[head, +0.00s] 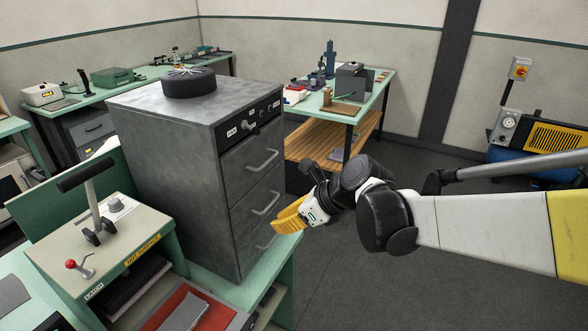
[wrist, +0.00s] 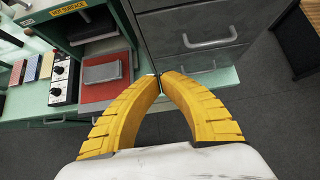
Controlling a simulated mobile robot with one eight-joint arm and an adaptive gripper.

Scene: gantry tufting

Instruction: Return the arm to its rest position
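My gripper (head: 287,217) has yellow ribbed fingers and hangs in the air at the end of my arm, in front of the grey drawer cabinet (head: 175,150). In the wrist view, the two fingers of my gripper (wrist: 159,76) curve together and their tips meet. Nothing shows between them. Below the fingertips in that view are the green bench edge (wrist: 215,80) and the cabinet's lower drawers. My arm reaches in from the right side of the head view, bent at the black joints.
The press with a "HOT SURFACE" label (head: 143,249) stands left of the cabinet. A red mat (head: 205,309) with a grey block is on the lower shelf. A black round part (head: 188,82) sits on the cabinet. A yellow-grilled machine (head: 555,138) stands right. Grey floor (head: 345,270) is open.

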